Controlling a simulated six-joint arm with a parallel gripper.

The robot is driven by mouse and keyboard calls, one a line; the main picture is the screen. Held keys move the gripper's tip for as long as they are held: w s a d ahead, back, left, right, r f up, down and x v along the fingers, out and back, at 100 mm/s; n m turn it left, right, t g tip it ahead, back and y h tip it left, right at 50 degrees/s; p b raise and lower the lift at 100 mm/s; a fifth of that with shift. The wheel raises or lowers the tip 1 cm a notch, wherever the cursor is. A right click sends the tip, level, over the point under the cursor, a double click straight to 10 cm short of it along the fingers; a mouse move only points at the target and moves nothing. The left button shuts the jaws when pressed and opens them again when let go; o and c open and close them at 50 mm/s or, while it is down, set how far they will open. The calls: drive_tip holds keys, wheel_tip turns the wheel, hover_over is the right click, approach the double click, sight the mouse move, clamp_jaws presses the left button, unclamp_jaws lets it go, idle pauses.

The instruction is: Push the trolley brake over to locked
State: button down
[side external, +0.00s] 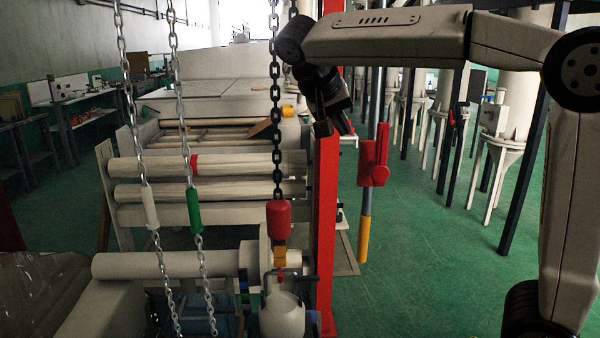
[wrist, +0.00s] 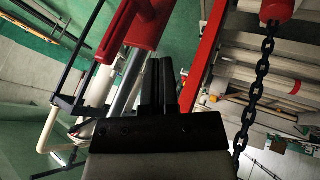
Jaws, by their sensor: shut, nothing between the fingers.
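No part is clearly marked as the trolley brake, and I cannot tell its setting. A red block with a lever-like red piece (side external: 375,163) sits on a grey upright pole with a yellow lower end. In the wrist view a red block (wrist: 150,22) on a grey pole shows at the top, beyond my fingers and left of them. My gripper (side external: 343,122) hangs near the top of a red upright post (side external: 327,235), left of and above the red block. In the wrist view my gripper (wrist: 159,62) has its two black fingers together, with nothing between them.
Chains hang at the left and centre; one carries a red pendant (side external: 279,218), others a green sleeve (side external: 194,210) and a white sleeve (side external: 150,207). Large rollers (side external: 215,163) stand behind them. Green floor (side external: 430,270) is open right of the pole. White columns stand farther back.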

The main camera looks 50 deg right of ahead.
sight(383, 123)
drive_tip(key=shift+s+d+f, duration=0.2)
drive_tip(key=shift+s+d, duration=0.3)
drive_tip(key=shift+d, duration=0.15)
drive_tip(key=shift+s+d+f, duration=0.25)
drive_tip(key=shift+s+d, duration=0.25)
drive_tip(key=shift+d, duration=0.1)
drive_tip(key=shift+s+d+f, duration=0.2)
drive_tip(key=shift+s+d, duration=0.3)
drive_tip(key=shift+d, duration=0.15)
drive_tip(key=shift+s+d+r, duration=0.15)
drive_tip(key=shift+s+d, duration=0.15)
drive_tip(key=shift+s+d+r, duration=0.2)
drive_tip(key=shift+s+d, duration=0.7)
drive_tip(key=s+d+f+t+y, duration=0.1)
drive_tip(key=s+d+f, duration=0.3)
drive_tip(key=s+d, duration=0.1)
drive_tip(key=shift+s+d, duration=0.25)
drive_tip(key=shift+w, duration=0.1)
